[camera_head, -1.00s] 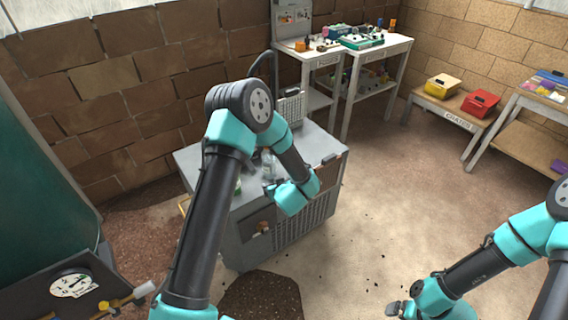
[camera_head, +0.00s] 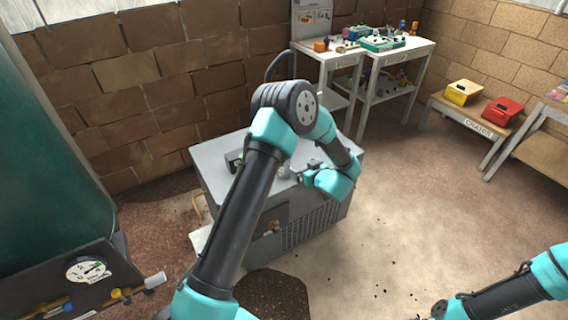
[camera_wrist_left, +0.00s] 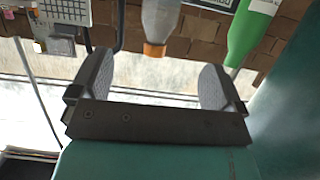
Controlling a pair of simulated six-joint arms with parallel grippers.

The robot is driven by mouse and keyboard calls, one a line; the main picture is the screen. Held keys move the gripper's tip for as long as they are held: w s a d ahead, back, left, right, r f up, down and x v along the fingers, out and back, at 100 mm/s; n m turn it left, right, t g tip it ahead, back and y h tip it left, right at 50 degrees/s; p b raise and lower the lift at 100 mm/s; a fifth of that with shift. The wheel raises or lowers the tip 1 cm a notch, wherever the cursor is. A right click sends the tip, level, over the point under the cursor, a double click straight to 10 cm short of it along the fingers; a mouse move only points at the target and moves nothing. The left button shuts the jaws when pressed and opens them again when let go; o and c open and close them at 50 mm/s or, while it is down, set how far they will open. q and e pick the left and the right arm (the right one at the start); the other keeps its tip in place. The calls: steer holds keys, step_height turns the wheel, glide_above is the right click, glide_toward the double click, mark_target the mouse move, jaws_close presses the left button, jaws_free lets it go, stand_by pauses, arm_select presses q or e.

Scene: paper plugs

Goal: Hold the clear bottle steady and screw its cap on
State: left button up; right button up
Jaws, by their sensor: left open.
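The clear bottle (camera_head: 284,171) stands on the grey cabinet top in the head view, small and partly behind my left arm. In the left wrist view the clear bottle (camera_wrist_left: 160,18) hangs in from the top edge, with an orange piece (camera_wrist_left: 154,49) at its narrow end. I cannot tell whether that is a cap or a neck ring. My left gripper (camera_head: 303,174) is open beside the bottle. Its spread fingers (camera_wrist_left: 158,62) show on both sides of the orange end, without visible contact. My right gripper (camera_head: 439,308) is at the bottom edge, mostly cut off; its jaws are unclear.
A green bottle (camera_wrist_left: 251,28) stands near the clear one. The grey cabinet (camera_head: 215,163) has some bare top around them. White tables (camera_head: 408,52) with small items stand behind. Yellow (camera_head: 463,92) and red (camera_head: 502,111) bins sit on a bench at right.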

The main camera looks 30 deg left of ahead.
arm_select(q)
steer(key=x, duration=1)
steer(key=shift+a, duration=0.2)
steer(key=shift+w, duration=0.1)
steer(key=x, duration=0.5)
steer(key=shift+a+r, duration=0.1)
steer(key=shift+a, duration=0.05)
steer(key=c, duration=1)
